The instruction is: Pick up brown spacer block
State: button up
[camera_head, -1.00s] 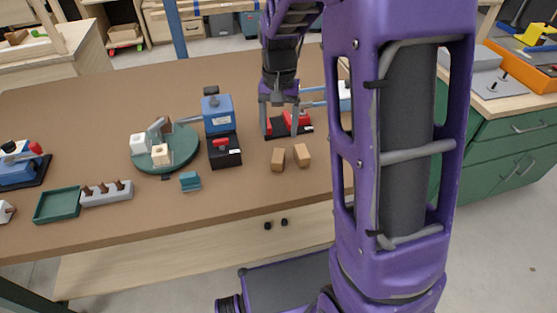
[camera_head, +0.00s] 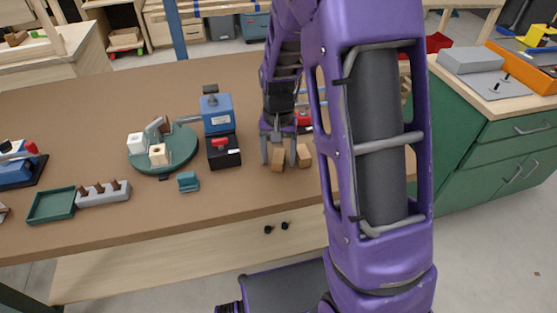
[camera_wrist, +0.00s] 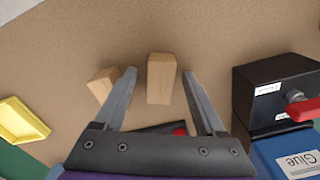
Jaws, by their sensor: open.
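Two light-brown wooden blocks stand close together on the brown table. One block (camera_head: 277,161) is straight below my gripper (camera_head: 278,156) in the head view. In the wrist view that block (camera_wrist: 161,79) shows between the two fingers of my gripper (camera_wrist: 160,82), with a gap on each side. The other block (camera_head: 305,155) is just right of it in the head view. In the wrist view the other block (camera_wrist: 101,85) lies tilted outside the left finger, partly hidden by it. My gripper is open and empty. Which block is the task's spacer cannot be told.
A black box (camera_head: 223,153) with a red knob stands left of the blocks, a blue glue machine (camera_head: 217,115) behind it. A green turntable (camera_head: 180,158) and a teal block (camera_head: 188,181) are further left. The front table strip is clear.

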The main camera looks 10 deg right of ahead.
aim_at(279, 158)
grip_shut()
dwell(0.3)
notch_tip(279, 158, up, 10)
jog(key=shift+f+p, duration=0.1)
jog(key=shift+p, duration=0.95)
jog(key=f+n+p, duration=0.2)
jog(key=s+f+n+p, duration=0.1)
jog(key=f+n+p, duration=0.1)
jog(key=f, duration=0.1)
jog(key=shift+f, duration=0.1)
jog(key=shift+n, duration=0.3)
jog(key=r, duration=0.2)
jog(key=w+r+b, duration=0.1)
jog(key=r, duration=0.1)
jog(key=shift+r, duration=0.3)
notch_tip(279, 158, down, 9)
jog(key=shift+r+b, duration=0.1)
jog(key=shift+b, duration=0.75)
